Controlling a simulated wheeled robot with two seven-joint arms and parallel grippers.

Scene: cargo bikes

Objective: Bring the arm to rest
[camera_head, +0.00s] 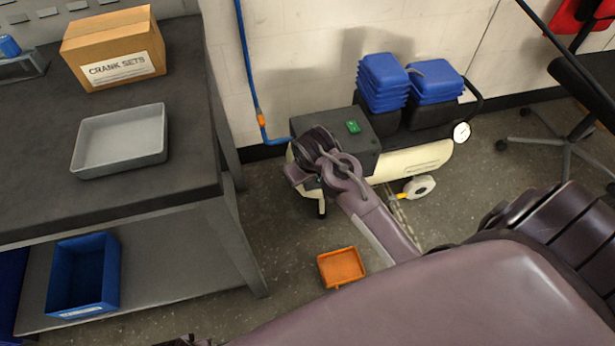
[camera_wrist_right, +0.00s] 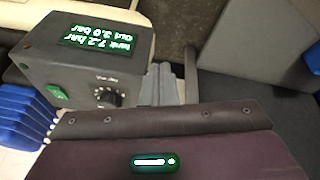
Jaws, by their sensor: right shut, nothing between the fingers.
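My right arm (camera_head: 375,215) reaches in from the lower right of the head view, its wrist in front of the air compressor (camera_head: 420,163). The right gripper's fingers cannot be made out in the head view. In the right wrist view the grey fingers of my right gripper (camera_wrist_right: 172,86) show beyond my purple wrist housing. They are together with nothing between them. They appear beside the compressor's dark control box (camera_wrist_right: 90,85), which has a lit display, a green switch and a knob. Whether they touch it I cannot tell. My left gripper does not show.
A workbench (camera_head: 190,130) at left carries a grey tray (camera_head: 120,140) and a cardboard box (camera_head: 115,48). A blue bin (camera_head: 85,275) sits on its lower shelf. An orange tray (camera_head: 341,267) lies low near the floor. A chair (camera_head: 570,140) stands right.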

